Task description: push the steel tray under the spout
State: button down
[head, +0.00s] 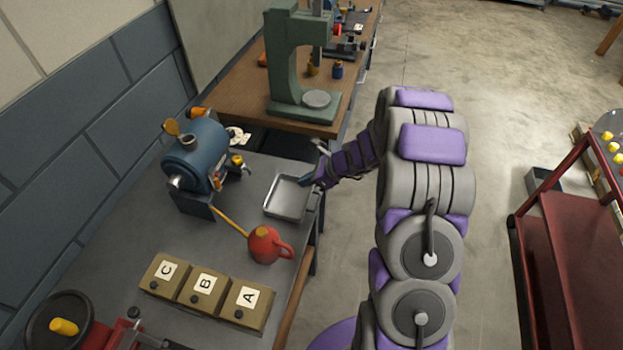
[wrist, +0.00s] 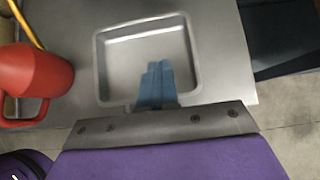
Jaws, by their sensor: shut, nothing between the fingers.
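The steel tray (head: 286,197) is a shallow, empty square pan lying flat on the grey bench, right of the blue casing (head: 196,154). A small yellow-topped tap (head: 238,161), which looks like the spout, sticks out of the casing's right side. The tray lies to the right of and nearer than this tap, apart from it. My gripper (head: 306,181) is shut and empty at the tray's right rim. In the wrist view, the blue fingers of my gripper (wrist: 158,68) overlap the near rim and floor of the tray (wrist: 109,70). I cannot tell whether they touch it.
A red oil can (head: 265,245) with a long yellow spout stands close to the tray's near left side. Boxes A (head: 246,304), B (head: 202,287) and C (head: 165,273) stand nearer. A green press (head: 284,65) stands on the wooden bench behind.

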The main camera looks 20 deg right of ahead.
aim_at(289, 192)
jog(key=b+x, duration=0.1)
jog(key=x, duration=0.4)
jog(key=shift+a+f, duration=0.15)
jog(key=shift+f, duration=0.05)
jog(key=shift+w+a+r+b, duration=0.15)
jog(key=shift+w+a+b, duration=0.2)
jog(key=shift+w+a, duration=0.75)
jog(key=shift+a, duration=0.45)
jog(key=shift+r, duration=0.1)
jog(key=shift+w+a+r+p, duration=0.15)
jog(key=shift+w+a+p, duration=0.15)
jog(key=shift+a, duration=0.15)
jog(key=w+a+p, duration=0.1)
jog(key=a, duration=0.1)
jog(key=w+a+p, duration=0.3)
jog(key=a+p, duration=0.1)
jog(key=shift+w+a, duration=0.15)
jog(key=shift+a, duration=0.1)
jog(key=shift+w+a+f, duration=0.2)
jog(key=shift+w+a, duration=0.05)
jog(key=shift+a, duration=0.05)
jog(key=shift+s+d, duration=0.1)
